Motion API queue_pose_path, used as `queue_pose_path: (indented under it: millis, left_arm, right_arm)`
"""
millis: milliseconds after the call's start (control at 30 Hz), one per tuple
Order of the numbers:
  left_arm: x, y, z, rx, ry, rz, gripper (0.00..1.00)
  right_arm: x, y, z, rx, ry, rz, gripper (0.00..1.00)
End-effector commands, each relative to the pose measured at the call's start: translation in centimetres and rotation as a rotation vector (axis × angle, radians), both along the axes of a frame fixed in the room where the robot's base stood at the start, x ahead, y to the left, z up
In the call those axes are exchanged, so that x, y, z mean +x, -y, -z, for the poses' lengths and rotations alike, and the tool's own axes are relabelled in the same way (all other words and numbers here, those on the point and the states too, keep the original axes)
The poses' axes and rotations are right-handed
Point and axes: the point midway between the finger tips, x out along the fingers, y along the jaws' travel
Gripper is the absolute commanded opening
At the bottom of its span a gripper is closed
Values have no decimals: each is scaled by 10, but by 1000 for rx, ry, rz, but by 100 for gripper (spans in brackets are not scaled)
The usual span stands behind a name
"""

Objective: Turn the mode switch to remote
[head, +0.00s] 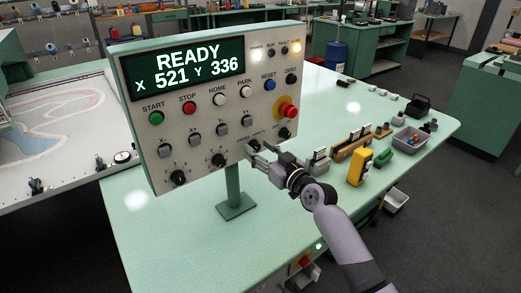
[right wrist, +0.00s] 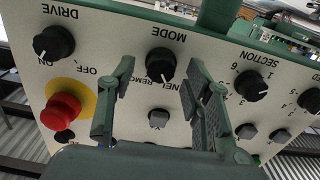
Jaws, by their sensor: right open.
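The mode switch (right wrist: 161,66) is a black knob under the upside-down word MODE on the control panel (head: 130,75). Its pale pointer mark faces down in the right wrist view, at the PANEL label, with the partly hidden REMOTE label to the left. In the head view my gripper covers most of it. My right gripper (head: 258,153) is open at the panel's lower right. In the right wrist view its fingers (right wrist: 160,80) stand on either side of the knob with gaps, not visibly touching it. My left gripper is not in view.
The drive knob (right wrist: 54,42) and red emergency button (right wrist: 62,110) are left of the mode switch; the section knob (right wrist: 250,86) is right. The display (head: 185,68) reads READY. A yellow device (head: 360,166) and a grey bin (head: 411,139) are on the green table (head: 160,240).

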Motion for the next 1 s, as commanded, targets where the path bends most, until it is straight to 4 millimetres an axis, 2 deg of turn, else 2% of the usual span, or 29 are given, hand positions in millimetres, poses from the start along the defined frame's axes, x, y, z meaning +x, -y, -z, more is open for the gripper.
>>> queue_pose_path:
  millis: [300, 1000]
  left_arm:
    - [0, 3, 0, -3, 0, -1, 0]
    - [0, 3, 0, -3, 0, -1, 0]
  right_arm:
    - [2, -1, 0, 1, -1, 0, 45]
    - [2, -1, 0, 1, -1, 0, 0]
